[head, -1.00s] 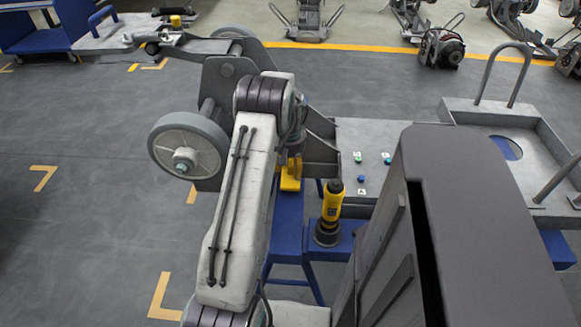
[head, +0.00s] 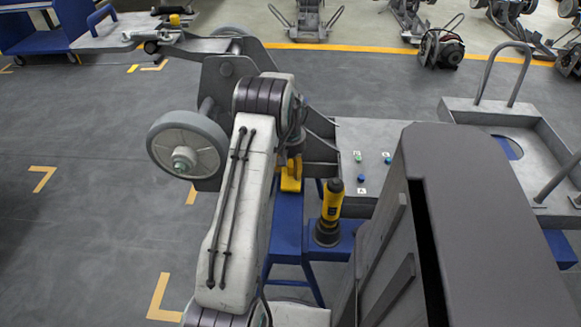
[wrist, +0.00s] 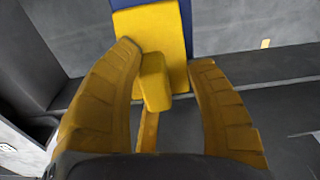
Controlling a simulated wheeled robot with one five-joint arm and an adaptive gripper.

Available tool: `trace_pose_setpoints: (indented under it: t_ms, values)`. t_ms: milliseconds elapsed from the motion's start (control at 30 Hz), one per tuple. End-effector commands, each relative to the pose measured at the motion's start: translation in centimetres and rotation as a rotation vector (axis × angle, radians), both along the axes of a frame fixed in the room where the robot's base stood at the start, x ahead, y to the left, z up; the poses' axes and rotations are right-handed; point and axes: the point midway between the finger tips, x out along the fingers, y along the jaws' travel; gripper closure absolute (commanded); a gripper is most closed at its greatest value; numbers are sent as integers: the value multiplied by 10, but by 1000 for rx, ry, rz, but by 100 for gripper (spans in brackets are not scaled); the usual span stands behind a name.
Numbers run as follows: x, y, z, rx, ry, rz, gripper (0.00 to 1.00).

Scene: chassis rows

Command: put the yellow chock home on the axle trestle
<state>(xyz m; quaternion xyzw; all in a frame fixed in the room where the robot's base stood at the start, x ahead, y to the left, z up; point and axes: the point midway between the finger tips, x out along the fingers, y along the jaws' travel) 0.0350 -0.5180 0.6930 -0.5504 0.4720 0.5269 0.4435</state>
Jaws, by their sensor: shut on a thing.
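The yellow chock (wrist: 165,32) is a flat yellow block with a smaller raised block on it, in the wrist view. It also shows small in the head view (head: 290,180). My gripper (wrist: 164,62) has yellow-brown fingers on both sides of the raised block and is shut on the chock. The blue axle trestle (head: 288,225) stands below and nearer in the head view; a strip of blue (wrist: 179,12) shows at the chock's far edge in the wrist view. I cannot tell whether the chock touches the trestle. My arm hides part of this area.
A grey wheeled chassis (head: 228,90) with a large wheel (head: 187,146) stands close beside my gripper. A yellow and black tool (head: 331,212) stands upright on a blue stand to the right. A grey tray (head: 535,195) is farther right. The floor at left is open.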

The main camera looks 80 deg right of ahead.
Motion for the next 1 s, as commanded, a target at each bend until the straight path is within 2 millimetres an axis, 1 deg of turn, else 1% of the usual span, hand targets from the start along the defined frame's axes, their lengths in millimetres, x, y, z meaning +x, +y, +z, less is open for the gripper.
trace_pose_setpoints:
  t_ms: [33, 267, 300, 633, 867, 1000]
  values:
    - [4, 18, -22, 62, -2, 10, 85]
    - [5, 19, -28, 62, -2, 12, 84]
    - [5, 18, -26, 61, -3, 12, 44]
    - [5, 18, -26, 60, -3, 11, 14]
    - [4, 18, -27, 58, -2, 10, 14]
    - [4, 17, -21, 54, -3, 9, 14]
